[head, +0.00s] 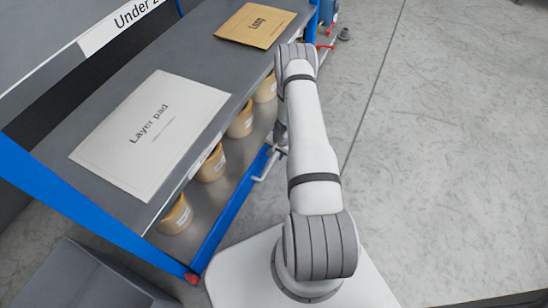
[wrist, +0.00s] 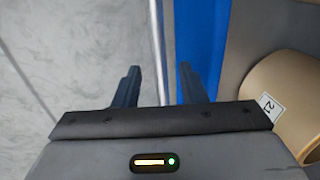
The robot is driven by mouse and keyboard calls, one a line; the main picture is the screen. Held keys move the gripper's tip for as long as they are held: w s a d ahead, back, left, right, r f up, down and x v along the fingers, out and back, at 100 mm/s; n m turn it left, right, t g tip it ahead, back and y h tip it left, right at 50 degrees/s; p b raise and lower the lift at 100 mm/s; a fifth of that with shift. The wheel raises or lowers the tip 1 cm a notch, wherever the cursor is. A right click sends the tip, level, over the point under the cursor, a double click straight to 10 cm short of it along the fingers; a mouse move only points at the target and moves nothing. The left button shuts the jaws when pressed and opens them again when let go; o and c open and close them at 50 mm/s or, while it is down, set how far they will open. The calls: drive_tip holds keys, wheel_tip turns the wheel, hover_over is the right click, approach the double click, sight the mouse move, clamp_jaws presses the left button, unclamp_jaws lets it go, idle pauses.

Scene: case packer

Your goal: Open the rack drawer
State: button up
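The rack drawer is a low grey tray with a blue front edge (head: 232,213), under the grey shelf in the head view. Its blue front also shows in the wrist view (wrist: 203,45). A pale metal handle bar (head: 266,166) stands off the blue front. In the wrist view the bar (wrist: 158,45) runs down the picture between my gripper's fingers (wrist: 160,85). The two dark fingers are apart, with a gap on either side of the bar. I cannot tell how deep the bar sits between them. In the head view my arm mostly hides the gripper.
Several tan rolls (head: 210,166) stand in the drawer; one with a "21" label (wrist: 285,105) is right of my gripper. A Layer pad sheet (head: 150,130) and a tan "Long" envelope (head: 256,25) lie on the shelf above. Grey floor (head: 450,150) to the right is clear.

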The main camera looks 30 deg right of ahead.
sight(274, 158)
drive_tip(key=shift+w+a+f+b, duration=0.1)
drive_tip(key=shift+w+f+b, duration=0.1)
drive_tip(key=shift+f, duration=0.7)
drive_tip(key=shift+w+a+f+b, duration=0.1)
drive_tip(key=shift+f+b, duration=0.05)
drive_tip(key=shift+f, duration=0.7)
drive_tip(key=shift+s, duration=0.1)
clamp_jaws()
